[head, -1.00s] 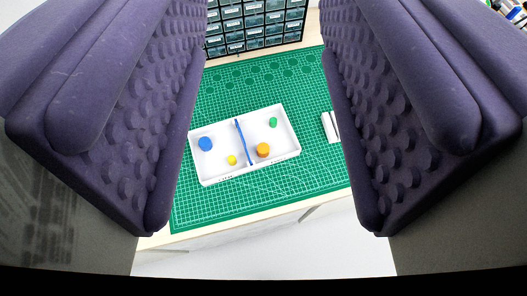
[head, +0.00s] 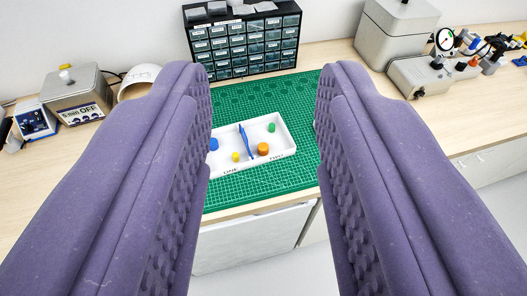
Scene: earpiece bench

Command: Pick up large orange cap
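The large orange cap (head: 263,148) lies in the right compartment of a white two-part tray (head: 232,168). A green cap (head: 271,128) lies behind it in the same compartment. A blue stick-like piece (head: 245,141) lies along the divider. My gripper (head: 265,85) is open and empty, its purple padded fingers wide apart. The tray shows between the fingers, well beyond them and apart from them.
The tray stands on a green cutting mat (head: 290,186) on a wooden bench. A drawer cabinet (head: 243,45) stands behind the mat. A grey box (head: 396,32) and a gauge device (head: 433,70) are at right. A lidded box (head: 76,95) and a white cylinder (head: 138,80) are at left.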

